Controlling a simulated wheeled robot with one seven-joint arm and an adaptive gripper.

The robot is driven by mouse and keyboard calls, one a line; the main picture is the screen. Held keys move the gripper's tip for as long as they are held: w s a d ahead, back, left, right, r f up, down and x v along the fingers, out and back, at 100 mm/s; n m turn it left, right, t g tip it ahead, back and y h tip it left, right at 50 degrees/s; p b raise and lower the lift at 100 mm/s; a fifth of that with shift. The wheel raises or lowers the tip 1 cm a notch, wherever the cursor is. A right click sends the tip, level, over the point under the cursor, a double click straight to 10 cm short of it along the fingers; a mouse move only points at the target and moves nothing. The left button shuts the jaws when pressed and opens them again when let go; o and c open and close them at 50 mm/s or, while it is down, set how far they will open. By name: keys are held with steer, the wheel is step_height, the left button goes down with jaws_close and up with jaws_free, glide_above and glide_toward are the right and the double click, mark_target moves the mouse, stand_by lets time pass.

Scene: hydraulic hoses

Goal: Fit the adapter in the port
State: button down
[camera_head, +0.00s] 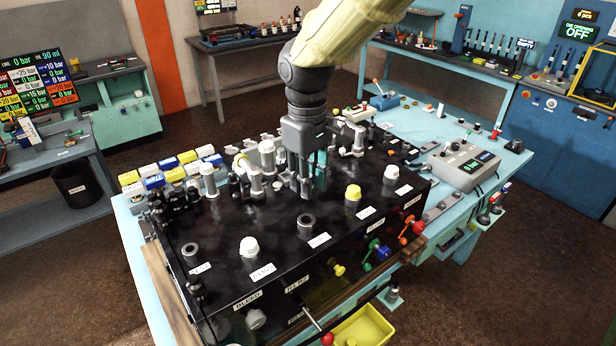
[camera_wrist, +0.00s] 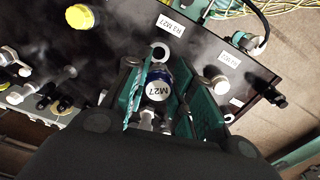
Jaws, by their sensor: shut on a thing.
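The adapter (camera_wrist: 157,90), with a blue collar and a pale end marked M27, sits between the teal jaw pads in the wrist view. My gripper (camera_wrist: 160,100) is shut on it; in the camera_head view my gripper (camera_head: 307,186) points down over the black panel. The open ring-shaped port (camera_wrist: 160,52) beside the R3 M27 label (camera_wrist: 170,25) lies just beyond the adapter, partly covered by it. In the camera_head view this port (camera_head: 306,222) is nearer the front than my gripper. The adapter appears apart from the port; its lower end is hidden.
A yellow-capped port (camera_head: 353,192) and a white-capped port (camera_head: 249,246) flank the open one. Small boxes (camera_head: 173,172) are at the left, a grey control box (camera_head: 462,163) at the right. The front panel top is mostly clear.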

steer(key=shift+w+f, duration=0.25)
steer(key=shift+w, duration=0.2)
steer(key=shift+w+f, duration=0.15)
steer(key=shift+f, duration=0.15)
steer(key=shift+s+f+b, duration=0.5)
steer(key=shift+s+f, duration=0.05)
steer(key=shift+s, duration=0.15)
steer(key=shift+w+f+b, duration=0.2)
steer(key=shift+w+f, duration=0.05)
steer(key=shift+f, duration=0.35)
steer(key=shift+w+f+b, duration=0.2)
steer(key=shift+f, duration=0.35)
steer(key=shift+s+f, duration=0.3)
steer(key=shift+f, duration=0.3)
steer(key=shift+w+f+b, duration=0.2)
steer(key=shift+f+b, duration=0.05)
steer(key=shift+b, duration=0.05)
steer(key=shift+s, duration=0.15)
steer(key=shift+m+p, duration=0.3)
steer(key=shift+p, duration=0.55)
